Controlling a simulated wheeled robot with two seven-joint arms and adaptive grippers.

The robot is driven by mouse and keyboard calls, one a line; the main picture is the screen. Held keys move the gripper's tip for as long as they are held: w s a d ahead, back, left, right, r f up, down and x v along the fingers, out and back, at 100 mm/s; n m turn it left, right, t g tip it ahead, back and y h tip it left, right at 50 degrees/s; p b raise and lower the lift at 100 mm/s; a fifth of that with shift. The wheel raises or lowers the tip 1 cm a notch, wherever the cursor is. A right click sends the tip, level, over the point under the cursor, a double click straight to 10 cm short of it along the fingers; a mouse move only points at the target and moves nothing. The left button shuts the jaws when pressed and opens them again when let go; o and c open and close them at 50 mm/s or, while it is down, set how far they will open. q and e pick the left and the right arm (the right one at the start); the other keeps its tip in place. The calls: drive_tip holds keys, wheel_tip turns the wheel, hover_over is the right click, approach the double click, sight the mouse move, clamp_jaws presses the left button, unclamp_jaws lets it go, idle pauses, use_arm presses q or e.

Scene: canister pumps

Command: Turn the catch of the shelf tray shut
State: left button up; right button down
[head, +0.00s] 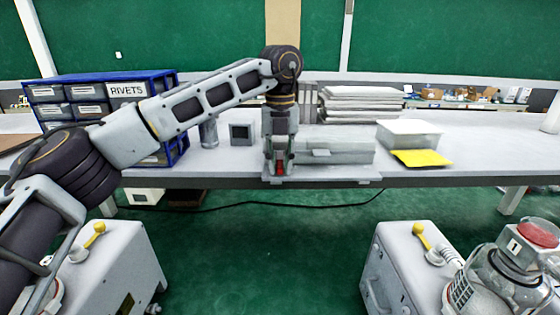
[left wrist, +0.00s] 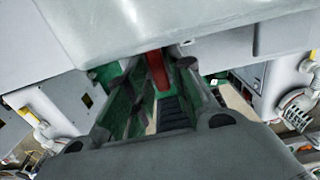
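The shelf tray (head: 335,151) is a pale grey, box-like unit at the front edge of the bench. Its red catch (head: 281,168) hangs at the tray's left end and points roughly down. My left gripper (head: 281,165) points down at the catch, one finger on each side of it. In the left wrist view the red catch (left wrist: 157,70) lies between the fingertips, close to both. Whether the fingers touch it is not clear. The grey tray body (left wrist: 190,25) fills the top of that view. My right gripper is not in view.
A blue-framed drawer rack labelled RIVETS (head: 127,90) stands left on the bench (head: 225,182). A small grey box (head: 242,132) sits nearer the tray. Two grey pump units (head: 110,265) (head: 410,262) stand below.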

sight(280, 165)
use_arm(q)
drive_tip(key=shift+r, duration=0.1)
wheel_tip(280, 165, up, 12)
idle(0.8)
drive_tip(key=shift+f, duration=0.2)
